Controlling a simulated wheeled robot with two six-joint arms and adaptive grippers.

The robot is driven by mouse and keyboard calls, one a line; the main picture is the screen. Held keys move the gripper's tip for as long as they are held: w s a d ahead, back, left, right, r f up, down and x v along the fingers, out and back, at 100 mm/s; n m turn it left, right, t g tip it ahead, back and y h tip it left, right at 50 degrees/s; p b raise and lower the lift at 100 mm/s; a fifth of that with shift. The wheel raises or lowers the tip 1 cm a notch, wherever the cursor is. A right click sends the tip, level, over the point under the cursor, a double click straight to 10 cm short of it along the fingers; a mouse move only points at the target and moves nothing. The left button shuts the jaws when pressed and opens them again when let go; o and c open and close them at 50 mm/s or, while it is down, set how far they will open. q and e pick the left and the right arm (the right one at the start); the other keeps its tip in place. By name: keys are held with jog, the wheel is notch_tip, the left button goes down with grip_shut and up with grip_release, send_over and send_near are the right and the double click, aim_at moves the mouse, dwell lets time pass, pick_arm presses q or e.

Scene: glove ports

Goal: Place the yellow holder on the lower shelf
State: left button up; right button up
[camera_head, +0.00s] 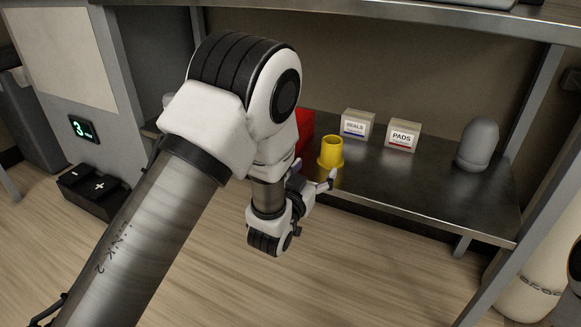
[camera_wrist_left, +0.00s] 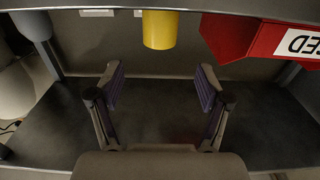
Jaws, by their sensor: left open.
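The yellow holder (camera_head: 331,152) stands upright on the lower shelf (camera_head: 430,195), near its front edge. It is a short cylinder with a wider base. My left gripper (camera_head: 316,184) is just in front of the holder and is open, partly hidden behind my arm in the head view. In the left wrist view the holder (camera_wrist_left: 160,29) is at the top centre, beyond the fingertips (camera_wrist_left: 160,82). Nothing lies between the fingers, and they look apart from the holder. My right gripper is not in view.
A red box (camera_head: 305,130) stands left of the holder, partly hidden by my arm. A SEALS box (camera_head: 356,125) and a PADS box (camera_head: 403,136) stand behind. A grey domed object (camera_head: 478,145) is at the right. The shelf's front right is clear. An upper shelf (camera_head: 400,22) overhangs.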

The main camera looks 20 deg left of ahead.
pick_arm(q)
jog(key=s+a+f+g, duration=0.1)
jog(key=s+f+g, duration=0.2)
jog(key=s+f, duration=0.35)
jog(key=s+a+f+g, duration=0.1)
jog(key=s+f+g, duration=0.2)
jog(key=f, duration=0.6)
jog(key=s+a+f+g, duration=0.25)
jog(key=s+f, duration=0.25)
jog(key=f, duration=0.3)
jog(key=s+f+g, duration=0.5)
jog(key=s, duration=0.7)
jog(key=s+f+g, duration=0.5)
jog(key=s, duration=0.7)
notch_tip(320, 180, up, 46)
jog(key=p, duration=4.5)
jog(key=shift+f+n+y, duration=0.2)
jog(key=shift+n+y, duration=0.1)
jog(key=shift+n, duration=0.1)
jog(key=shift+w+a+t, duration=0.1)
jog(key=shift+w+t, duration=0.05)
jog(key=shift+t, duration=0.1)
